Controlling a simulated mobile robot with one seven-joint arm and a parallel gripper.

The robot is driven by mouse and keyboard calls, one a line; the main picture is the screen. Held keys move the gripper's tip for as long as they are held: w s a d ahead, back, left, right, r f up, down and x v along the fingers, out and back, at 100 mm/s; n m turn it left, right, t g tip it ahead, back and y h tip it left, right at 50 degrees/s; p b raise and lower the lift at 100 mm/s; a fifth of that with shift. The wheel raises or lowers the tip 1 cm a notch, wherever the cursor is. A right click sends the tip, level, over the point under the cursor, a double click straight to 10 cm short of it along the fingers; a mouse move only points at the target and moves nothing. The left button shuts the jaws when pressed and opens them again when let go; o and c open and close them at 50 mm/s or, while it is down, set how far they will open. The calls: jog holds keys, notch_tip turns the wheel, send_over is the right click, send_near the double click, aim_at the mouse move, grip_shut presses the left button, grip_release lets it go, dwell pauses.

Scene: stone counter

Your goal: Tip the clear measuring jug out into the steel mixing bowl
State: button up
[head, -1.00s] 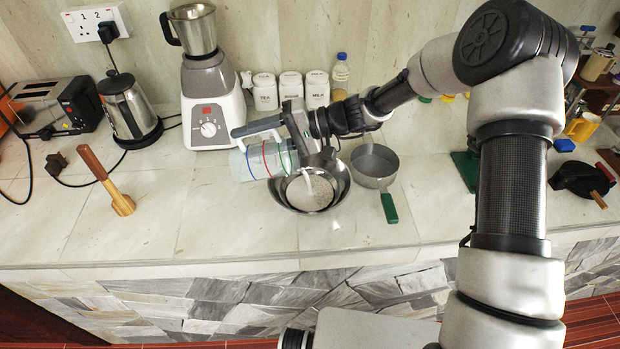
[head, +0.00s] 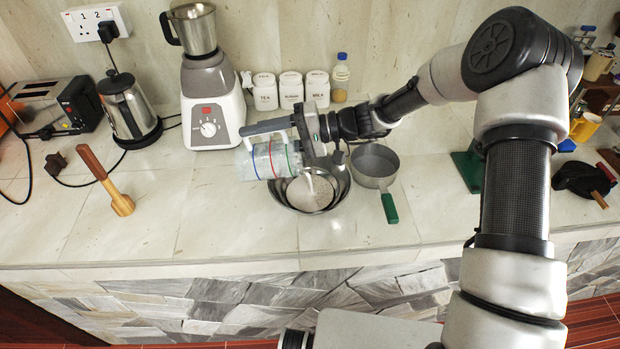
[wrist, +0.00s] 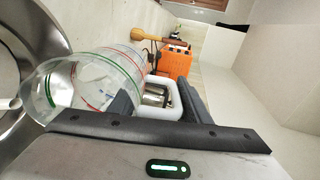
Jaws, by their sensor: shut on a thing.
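The clear measuring jug (head: 268,160) with green, red and blue bands lies tipped on its side, its mouth toward the right above the steel mixing bowl (head: 338,180). My gripper (head: 262,128) is shut on the jug's white handle, which shows between the fingers in the wrist view (wrist: 172,88). In the wrist view the jug (wrist: 92,85) looks mostly empty, and part of the bowl (wrist: 12,75) shows at the left. My gripper hides part of the bowl's back rim.
A saucepan (head: 374,162) with a green handle stands just right of the bowl. A blender (head: 210,100), white canisters (head: 291,90) and a bottle (head: 340,78) stand behind. The counter front is clear.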

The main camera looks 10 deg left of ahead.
jog(key=shift+w+d+r+y+b, duration=0.2)
jog(key=shift+d+r+y+b, duration=0.35)
jog(key=shift+d+y+b, duration=0.5)
